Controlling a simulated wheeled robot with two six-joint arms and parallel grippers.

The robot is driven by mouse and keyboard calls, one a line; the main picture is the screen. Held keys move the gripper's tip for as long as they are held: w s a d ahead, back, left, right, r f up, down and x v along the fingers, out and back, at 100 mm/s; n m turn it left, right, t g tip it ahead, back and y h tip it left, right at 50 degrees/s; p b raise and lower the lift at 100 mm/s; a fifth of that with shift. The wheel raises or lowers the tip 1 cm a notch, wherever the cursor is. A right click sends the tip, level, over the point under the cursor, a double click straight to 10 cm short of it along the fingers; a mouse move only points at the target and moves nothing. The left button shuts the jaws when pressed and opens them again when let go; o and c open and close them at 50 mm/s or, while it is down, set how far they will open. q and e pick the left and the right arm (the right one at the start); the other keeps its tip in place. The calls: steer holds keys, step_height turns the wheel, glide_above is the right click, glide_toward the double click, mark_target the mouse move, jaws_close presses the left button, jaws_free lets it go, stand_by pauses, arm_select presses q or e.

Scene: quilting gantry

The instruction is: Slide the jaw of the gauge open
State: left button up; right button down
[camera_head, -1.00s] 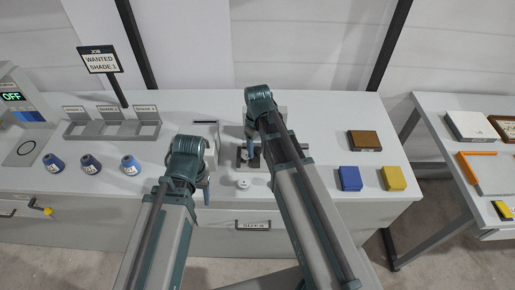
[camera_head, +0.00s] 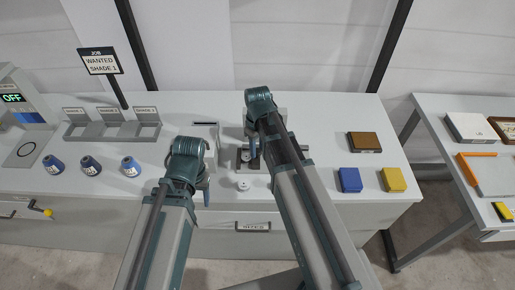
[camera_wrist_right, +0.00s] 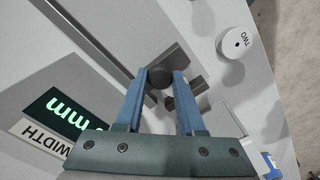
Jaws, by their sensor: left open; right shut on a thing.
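The gauge (camera_wrist_right: 75,112) has a green lit display reading "mm" and a WIDTH label in the right wrist view. Its dark round knob (camera_wrist_right: 159,77) sits between the blue fingers of my right gripper (camera_wrist_right: 160,80), which is shut on it. Grey jaw pieces (camera_wrist_right: 182,62) show beside the knob. In the head view my right gripper (camera_head: 252,147) is over the gauge, whose body is largely hidden by my right arm. My left gripper (camera_head: 205,190) is open, low over the bench to the left of the gauge, with nothing visible in it.
A blue block (camera_head: 349,180), a yellow block (camera_head: 393,179) and a brown box (camera_head: 364,142) are to the right.

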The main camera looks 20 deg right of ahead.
stand_by(0.7)
steer(key=d, duration=0.2)
steer(key=s+d, duration=0.1)
steer(key=d, duration=0.1)
steer(key=shift+s, duration=0.1)
steer(key=shift+a, duration=0.15)
steer(key=c, duration=0.9)
jaws_free()
steer(key=o, duration=0.4)
steer(key=shift+c, duration=0.2)
